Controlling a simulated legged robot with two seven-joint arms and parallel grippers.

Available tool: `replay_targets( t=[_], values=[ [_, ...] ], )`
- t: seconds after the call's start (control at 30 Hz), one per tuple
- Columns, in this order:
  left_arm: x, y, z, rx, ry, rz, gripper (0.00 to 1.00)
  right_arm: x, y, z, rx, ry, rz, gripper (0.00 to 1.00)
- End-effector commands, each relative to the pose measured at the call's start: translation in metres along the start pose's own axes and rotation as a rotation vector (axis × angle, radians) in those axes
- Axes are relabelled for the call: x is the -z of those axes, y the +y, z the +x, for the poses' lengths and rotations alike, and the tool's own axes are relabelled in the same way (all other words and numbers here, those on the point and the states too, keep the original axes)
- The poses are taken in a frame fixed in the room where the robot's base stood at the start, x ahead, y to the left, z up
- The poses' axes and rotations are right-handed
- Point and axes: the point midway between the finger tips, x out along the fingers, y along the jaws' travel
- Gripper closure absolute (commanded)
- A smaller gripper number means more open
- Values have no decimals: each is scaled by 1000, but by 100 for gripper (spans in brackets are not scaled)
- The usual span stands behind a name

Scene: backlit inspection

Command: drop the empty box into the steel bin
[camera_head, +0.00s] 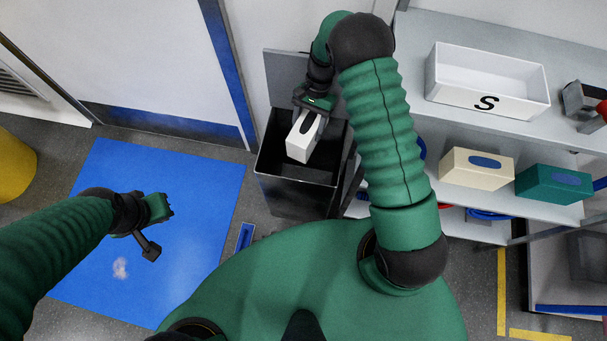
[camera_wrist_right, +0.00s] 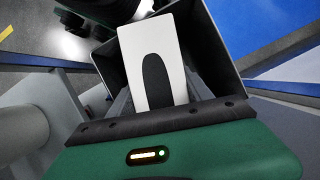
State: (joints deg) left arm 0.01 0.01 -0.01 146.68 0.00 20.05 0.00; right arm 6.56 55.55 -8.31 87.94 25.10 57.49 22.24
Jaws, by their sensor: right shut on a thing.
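The empty box (camera_head: 301,142) is white with a dark oval slot on top. My right gripper (camera_head: 313,108) is shut on one end of it and holds it over the open mouth of the steel bin (camera_head: 292,195). In the right wrist view the box (camera_wrist_right: 183,68) extends from the gripper (camera_wrist_right: 156,112), with the bin's dark inner wall (camera_wrist_right: 216,42) around and behind it. I cannot tell how far the box is below the rim. My left gripper (camera_head: 156,228) hangs over the blue mat, away from the bin; its jaw state is unclear.
A grey panel (camera_head: 284,78) stands behind the bin. At right, a shelf (camera_head: 580,135) carries a white tray marked S (camera_head: 487,80), with a cream box (camera_head: 476,167) and a green box (camera_head: 553,184) below. A blue mat (camera_head: 205,190) covers the floor at left.

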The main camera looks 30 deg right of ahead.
Motion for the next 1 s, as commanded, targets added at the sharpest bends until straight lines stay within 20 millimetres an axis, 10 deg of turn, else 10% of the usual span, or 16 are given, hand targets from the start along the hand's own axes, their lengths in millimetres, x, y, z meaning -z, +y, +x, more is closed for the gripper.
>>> replay_targets(
  t=[0.27,0.3,0.47,0.8,1.0],
  values=[
    [-1,0,4,0,0,1,100,2,0,4,1,1,0,80],
    [-1,0,4,0,0,0,100,2,0,4,0,1,0,39],
    [-1,0,4,0,0,0,100,2,0,4,0,0,-1,18],
    [-1,0,3,0,0,0,100,1,0,1,1,1,-1,16],
    [2,0,-9,0,0,0,100,-12,-2,-33,4,3,-2,16]
  ],
)
